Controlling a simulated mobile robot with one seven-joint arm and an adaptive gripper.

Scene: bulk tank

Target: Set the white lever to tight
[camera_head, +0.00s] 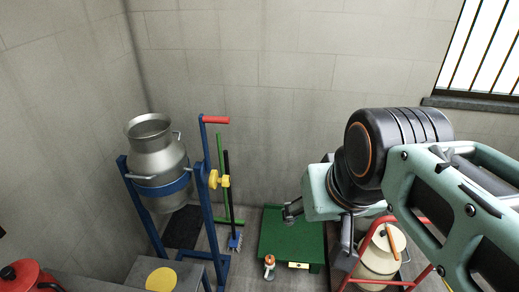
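I cannot make out a white lever in this view. My gripper (291,212) shows in the head view as small dark fingers at the lower left of my arm's pale green wrist. It hangs over or in front of the green platform, apart from the blue stand. The fingers are small and partly hidden, so I cannot tell whether they are open or shut. Nothing visible hangs from them. My arm hides part of the right side of the scene.
A metal milk can (158,166) sits in a blue stand (203,215) with a red handle (216,120) and yellow knob (218,180). Right of it are a brush (235,241) and a green platform (278,240). A cream can (378,262) stands in a red frame (352,268).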

